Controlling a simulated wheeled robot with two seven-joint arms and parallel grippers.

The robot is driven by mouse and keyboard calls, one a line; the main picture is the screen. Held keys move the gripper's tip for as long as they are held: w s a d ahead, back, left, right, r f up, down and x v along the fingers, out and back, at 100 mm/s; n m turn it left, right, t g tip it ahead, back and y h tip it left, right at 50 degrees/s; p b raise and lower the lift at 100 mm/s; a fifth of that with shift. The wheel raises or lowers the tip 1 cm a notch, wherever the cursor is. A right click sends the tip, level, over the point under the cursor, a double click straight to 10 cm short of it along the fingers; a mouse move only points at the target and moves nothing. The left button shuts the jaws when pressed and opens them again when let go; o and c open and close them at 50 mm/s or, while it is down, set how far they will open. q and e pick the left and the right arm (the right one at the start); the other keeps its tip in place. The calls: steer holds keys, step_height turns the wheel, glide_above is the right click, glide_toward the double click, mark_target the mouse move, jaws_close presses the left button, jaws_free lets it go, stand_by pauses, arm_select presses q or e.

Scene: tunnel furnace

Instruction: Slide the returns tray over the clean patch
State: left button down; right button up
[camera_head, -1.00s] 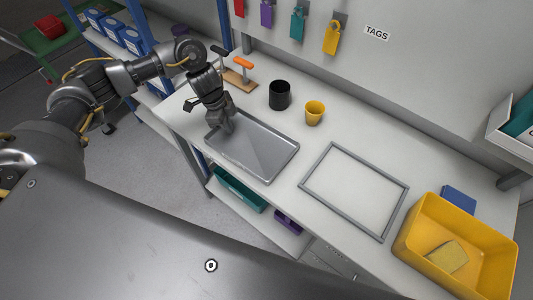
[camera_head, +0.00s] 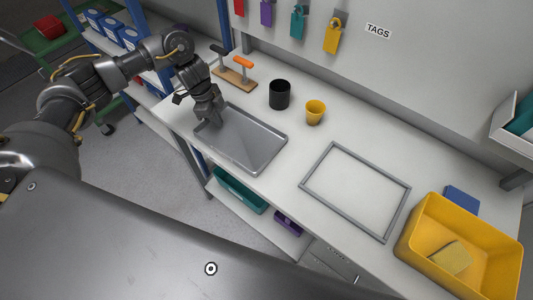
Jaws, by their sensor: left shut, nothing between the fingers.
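The returns tray (camera_head: 244,138) is a shallow grey metal tray lying flat and empty on the left part of the white bench. My left gripper (camera_head: 214,121) is shut with its fingertips down at the tray's left end, inside or against the rim; the exact contact is hard to tell. A grey rectangular outline (camera_head: 322,157) lies on the bench to the right of the tray, with bare white surface inside it, likely the clean patch. A gap of bare bench separates the tray from the outline. My right gripper is not in view.
A black cup (camera_head: 280,94) and a yellow cup (camera_head: 314,112) stand behind the tray. A wooden block with orange and black handles (camera_head: 234,78) is at the back left. A yellow bin (camera_head: 420,257) holding a sponge and a blue block (camera_head: 461,199) are right of the outline.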

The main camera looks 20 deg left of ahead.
mark_target(191, 108)
arm_select(q)
steer(key=shift+w+a+f+b, duration=0.15)
steer(key=shift+a+b, duration=0.1)
steer(key=shift+a, duration=0.6)
steer(key=shift+w+a+f+b, duration=0.1)
steer(key=shift+a+f+b, duration=0.15)
steer(key=shift+a, duration=0.55)
steer(key=shift+w+a+f+b, duration=0.15)
steer(key=shift+a+b, duration=0.1)
steer(key=shift+a, duration=0.6)
steer(key=shift+w+a+r+b, duration=0.1)
steer(key=shift+w+a+b, duration=0.4)
steer(key=shift+a, duration=1.3)
steer(key=shift+w+a+f+b, duration=0.15)
steer(key=shift+w+a, duration=0.6)
steer(key=shift+a, duration=1.1)
steer(key=shift+w+a+r+b, duration=0.15)
steer(key=shift+w+a+b, duration=0.35)
steer(key=shift+a, duration=1.3)
steer(key=shift+d+p, duration=0.55)
steer(key=shift+p, duration=0.5)
steer(key=shift+s+d, duration=0.1)
steer(key=shift+d, duration=0.3)
steer(key=shift+r+p, duration=0.55)
steer(key=shift+p, duration=0.25)
step_height(191, 108, up, 8)
steer(key=p, duration=0.7)
steer(key=shift+w+a, duration=0.25)
steer(key=shift+w, duration=0.1)
